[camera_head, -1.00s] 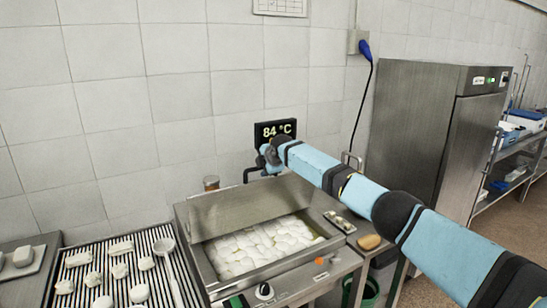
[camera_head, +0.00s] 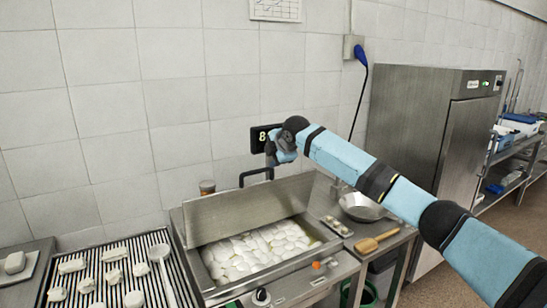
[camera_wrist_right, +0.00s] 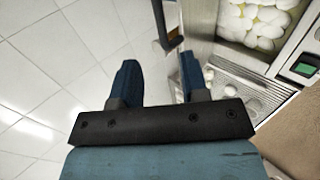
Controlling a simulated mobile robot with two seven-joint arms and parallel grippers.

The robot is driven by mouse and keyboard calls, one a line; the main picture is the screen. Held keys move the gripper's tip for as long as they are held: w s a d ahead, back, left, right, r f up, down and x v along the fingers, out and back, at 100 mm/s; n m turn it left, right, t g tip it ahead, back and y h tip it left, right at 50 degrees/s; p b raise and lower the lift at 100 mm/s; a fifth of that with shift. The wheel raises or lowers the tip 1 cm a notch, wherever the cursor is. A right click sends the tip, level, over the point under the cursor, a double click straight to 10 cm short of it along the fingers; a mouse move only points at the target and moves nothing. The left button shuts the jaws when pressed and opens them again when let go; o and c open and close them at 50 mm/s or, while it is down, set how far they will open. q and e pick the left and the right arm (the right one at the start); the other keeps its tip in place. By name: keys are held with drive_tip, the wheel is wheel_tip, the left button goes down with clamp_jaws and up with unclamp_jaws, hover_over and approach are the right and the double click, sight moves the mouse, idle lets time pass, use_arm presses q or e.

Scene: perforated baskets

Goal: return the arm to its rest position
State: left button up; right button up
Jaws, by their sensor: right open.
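My right arm crosses the head view from the lower right, raised over the metal vat (camera_head: 335,243). Its right gripper is at the arm's far end, up near the wall display and mostly hidden behind the wrist. In the right wrist view the right gripper (camera_wrist_right: 158,82) is open, its two blue fingers apart with nothing held between them. A dark bar handle (camera_head: 256,174) shows just below the gripper in the head view; I cannot tell whether they touch. My left gripper is not in view.
The vat holds many white pieces (camera_head: 255,247), with a metal panel (camera_head: 235,212) standing at its back. A ridged tray (camera_head: 88,262) with white pieces and a ladle (camera_head: 161,262) is at left. A pan (camera_head: 362,207), a wooden-handled tool (camera_head: 376,241) and a steel cabinet (camera_head: 408,125) are at right.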

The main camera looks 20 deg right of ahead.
drive_tip(key=s+a+f+m+y+p, duration=0.1)
drive_tip(key=s+a+f, duration=0.2)
drive_tip(key=a+f, duration=0.45)
drive_tip(key=s+a+f+m+y, duration=0.1)
drive_tip(key=s+a+f, duration=0.25)
drive_tip(key=f, duration=0.75)
drive_tip(key=s+a+f+m+y+p, duration=0.1)
drive_tip(key=s+a+f+m, duration=0.1)
drive_tip(key=s+a+f, duration=0.3)
drive_tip(key=s+a+f+m+y, duration=0.1)
drive_tip(key=s+a+f, duration=0.2)
drive_tip(key=s+f, duration=0.5)
drive_tip(key=s+a+f+m+p, duration=0.1)
drive_tip(key=s+f+m, duration=0.15)
drive_tip(key=s, duration=0.45)
drive_tip(key=s+a+f+m, duration=0.2)
drive_tip(key=s+f, duration=0.2)
drive_tip(key=s, duration=0.3)
drive_tip(key=s+d+m, duration=0.2)
drive_tip(key=s+m, duration=0.1)
drive_tip(key=s, duration=0.6)
drive_tip(key=s+d+f+m+t+h+p, duration=0.1)
drive_tip(key=s+d+m, duration=0.1)
drive_tip(key=s, duration=0.8)
drive_tip(key=shift+s+f+m+t, duration=0.2)
drive_tip(key=shift+m+t, duration=0.1)
drive_tip(key=shift+m, duration=0.45)
